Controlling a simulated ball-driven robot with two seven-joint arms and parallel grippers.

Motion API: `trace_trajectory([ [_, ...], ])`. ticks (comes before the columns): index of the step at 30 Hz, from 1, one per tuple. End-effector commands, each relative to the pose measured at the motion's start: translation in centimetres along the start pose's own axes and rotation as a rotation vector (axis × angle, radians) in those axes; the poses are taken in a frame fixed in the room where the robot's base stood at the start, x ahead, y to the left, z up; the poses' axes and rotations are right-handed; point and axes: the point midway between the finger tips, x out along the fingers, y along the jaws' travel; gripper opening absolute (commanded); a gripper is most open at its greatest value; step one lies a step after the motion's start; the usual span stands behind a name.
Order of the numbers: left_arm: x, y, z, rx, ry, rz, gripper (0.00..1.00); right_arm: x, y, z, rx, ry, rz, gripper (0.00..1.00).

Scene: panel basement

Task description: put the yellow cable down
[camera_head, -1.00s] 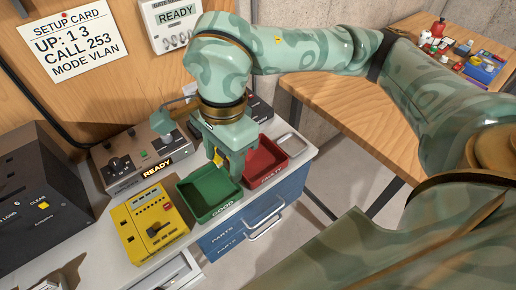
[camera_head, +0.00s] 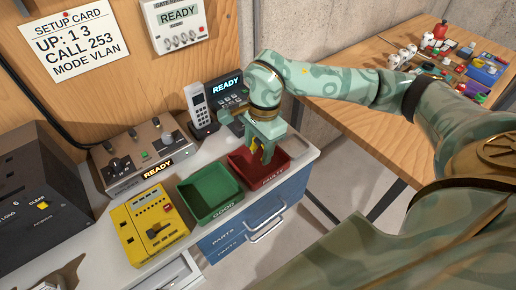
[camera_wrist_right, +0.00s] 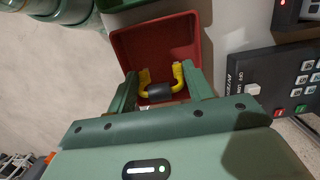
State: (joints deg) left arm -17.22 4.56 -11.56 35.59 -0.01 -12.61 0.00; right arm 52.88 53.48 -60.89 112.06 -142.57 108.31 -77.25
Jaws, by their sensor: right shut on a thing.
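My right gripper (camera_head: 264,150) is over the red tray (camera_head: 285,166) at the right end of the bench, fingers pointing down into it. It is shut on the yellow cable (camera_head: 256,160). In the right wrist view, the yellow cable (camera_wrist_right: 177,73) is a U shape with a black middle piece (camera_wrist_right: 160,92), held between the fingers (camera_wrist_right: 160,88), with the red tray (camera_wrist_right: 150,42) behind it. I cannot tell whether the cable touches the tray floor. My left gripper is not in view.
An empty green tray (camera_head: 209,196) marked GOOD stands left of the red one. A yellow box (camera_head: 150,225), a grey control panel (camera_head: 140,155) and a phone (camera_head: 199,107) share the bench. A wooden table (camera_head: 350,115) with small items stands at the right.

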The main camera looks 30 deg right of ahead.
Motion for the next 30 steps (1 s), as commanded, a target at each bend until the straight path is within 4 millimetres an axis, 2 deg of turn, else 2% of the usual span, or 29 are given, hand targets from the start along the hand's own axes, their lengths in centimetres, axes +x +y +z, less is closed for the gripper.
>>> trace_trajectory([
  [1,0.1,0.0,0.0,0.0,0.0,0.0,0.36,0.8,0.0,0.0,0.0,-0.002,0.002,0.29],
  [3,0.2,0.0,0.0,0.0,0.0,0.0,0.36,1.3,0.0,-0.1,-0.001,-0.001,-0.001,0.29],
  [26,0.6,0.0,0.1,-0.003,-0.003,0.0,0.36,2.5,0.0,-0.2,0.0,-0.001,-0.002,0.29],
  [27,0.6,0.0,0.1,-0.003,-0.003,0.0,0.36,2.5,0.0,-0.2,0.0,-0.001,-0.002,0.62],
  [28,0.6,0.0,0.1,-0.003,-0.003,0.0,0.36,2.5,0.0,-0.2,0.0,-0.001,-0.002,0.71],
  [30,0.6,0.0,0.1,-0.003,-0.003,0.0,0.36,2.5,0.0,-0.2,0.0,-0.001,-0.002,0.73],
])
